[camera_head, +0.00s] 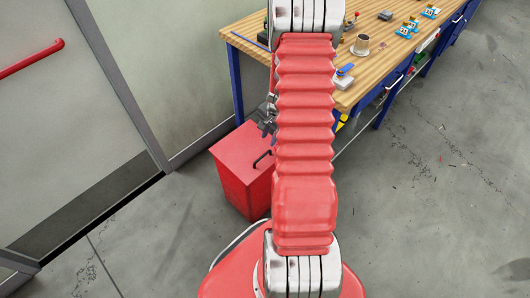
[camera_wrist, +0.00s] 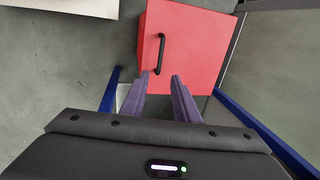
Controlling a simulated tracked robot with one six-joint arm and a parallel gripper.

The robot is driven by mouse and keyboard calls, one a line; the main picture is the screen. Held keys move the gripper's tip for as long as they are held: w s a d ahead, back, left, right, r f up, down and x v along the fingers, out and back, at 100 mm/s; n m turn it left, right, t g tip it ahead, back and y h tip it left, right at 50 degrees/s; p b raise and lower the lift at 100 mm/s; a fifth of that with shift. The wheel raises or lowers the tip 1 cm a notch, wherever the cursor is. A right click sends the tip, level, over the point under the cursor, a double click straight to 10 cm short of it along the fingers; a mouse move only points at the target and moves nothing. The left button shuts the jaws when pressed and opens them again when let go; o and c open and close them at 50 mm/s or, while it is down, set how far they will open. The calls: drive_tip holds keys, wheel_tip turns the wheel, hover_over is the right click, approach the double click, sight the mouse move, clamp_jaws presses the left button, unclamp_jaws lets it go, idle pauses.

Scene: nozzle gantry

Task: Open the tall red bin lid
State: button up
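The tall red bin (camera_head: 243,179) stands on the floor beside the workbench, partly hidden behind my arm in the head view. Its red lid (camera_wrist: 196,44) lies flat and closed. A black bar handle (camera_wrist: 161,54) is on the lid near one edge; it also shows in the head view (camera_head: 262,158). My gripper (camera_wrist: 161,78) has its two fingers apart with nothing between them. In the wrist view the fingertips overlap the lid, near the lower end of the handle. The gap between fingertips and handle is hard to judge. In the head view my arm mostly hides the gripper.
A wooden-topped workbench (camera_head: 254,32) with blue legs (camera_head: 236,85) stands right beside the bin and carries a cup (camera_head: 361,45) and small parts. A wall and a door with a red bar (camera_head: 32,58) are on the left. The floor at right is clear.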

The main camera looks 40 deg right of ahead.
sight(264, 155)
drive_tip(key=shift+w+f, duration=0.45)
drive_tip(key=shift+f, duration=1.8)
drive_tip(key=shift+w+f, duration=0.45)
drive_tip(key=shift+f, duration=1.8)
drive_tip(key=shift+w+f, duration=0.45)
drive_tip(key=shift+f, duration=1.8)
drive_tip(key=shift+c, duration=0.5)
clamp_jaws()
drive_tip(key=shift+d, duration=0.15)
drive_tip(key=shift+r, duration=0.1)
